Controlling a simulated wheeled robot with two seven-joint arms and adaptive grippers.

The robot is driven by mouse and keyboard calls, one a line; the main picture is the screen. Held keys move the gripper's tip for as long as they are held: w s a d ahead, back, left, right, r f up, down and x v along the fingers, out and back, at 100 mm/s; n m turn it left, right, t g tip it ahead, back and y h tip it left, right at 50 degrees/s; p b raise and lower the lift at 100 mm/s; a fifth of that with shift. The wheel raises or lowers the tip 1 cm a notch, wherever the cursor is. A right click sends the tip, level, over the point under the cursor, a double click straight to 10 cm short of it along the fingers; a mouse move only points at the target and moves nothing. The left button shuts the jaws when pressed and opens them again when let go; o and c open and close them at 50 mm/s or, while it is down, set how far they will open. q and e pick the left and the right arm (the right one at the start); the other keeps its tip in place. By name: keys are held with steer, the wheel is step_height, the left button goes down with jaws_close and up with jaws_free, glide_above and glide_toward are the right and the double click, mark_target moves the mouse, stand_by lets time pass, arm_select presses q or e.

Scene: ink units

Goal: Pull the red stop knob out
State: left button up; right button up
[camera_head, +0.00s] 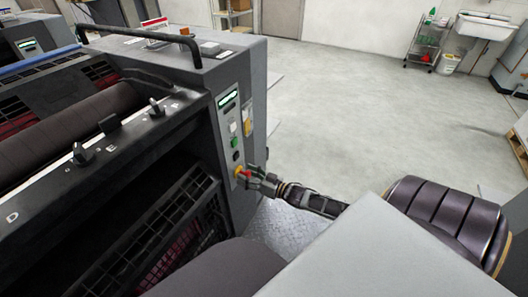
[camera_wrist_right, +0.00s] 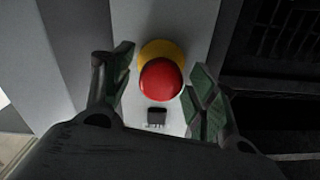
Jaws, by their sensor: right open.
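The red stop knob (camera_wrist_right: 161,80) sits on a yellow round base (camera_wrist_right: 160,50) on the machine's light control panel. In the right wrist view it lies between the two fingers of my right gripper (camera_wrist_right: 157,85). The fingers are open, with a gap on each side of the knob. In the head view my right gripper (camera_head: 252,176) is at the lower end of the panel, and only a little of the red and yellow of the knob (camera_head: 238,170) shows. My left gripper is not in view.
The panel carries a green button (camera_head: 235,142), a white button (camera_head: 232,127) and a small display (camera_head: 228,98) above the knob. A small black part (camera_wrist_right: 157,115) is beside the knob. The dark machine with rollers fills the left. Open floor (camera_head: 345,95) lies to the right.

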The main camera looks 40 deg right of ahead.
steer(key=v, duration=1.1)
steer(key=shift+s+d, duration=0.15)
steer(key=shift+s, duration=0.2)
stand_by(0.3)
stand_by(0.8)
